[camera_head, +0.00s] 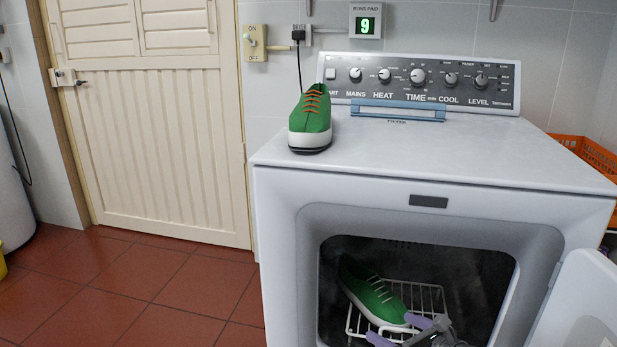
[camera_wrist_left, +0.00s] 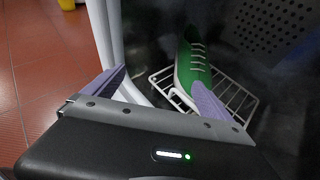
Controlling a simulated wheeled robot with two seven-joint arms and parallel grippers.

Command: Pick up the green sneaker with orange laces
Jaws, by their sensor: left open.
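The green sneaker with orange laces (camera_head: 311,117) stands on the dryer's top near its left edge, with its pale-rimmed, dark-soled toe facing me. A second green sneaker, with white laces (camera_head: 380,293), lies on a wire rack inside the open dryer drum. It also shows in the left wrist view (camera_wrist_left: 190,66). My left gripper (camera_head: 393,328) is at the dryer opening, low and in front of the white-laced sneaker. Its purple fingers are apart, with nothing held between them. In the left wrist view my gripper (camera_wrist_left: 160,92) has its right finger overlapping that sneaker; I cannot tell whether they touch.
The white dryer (camera_head: 480,160) has its door (camera_head: 585,305) swung open to the right. A wire rack (camera_head: 432,295) sits in the drum. A blue-framed plate (camera_head: 397,110) is by the control panel (camera_head: 420,78). An orange basket (camera_head: 590,155) stands at right.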

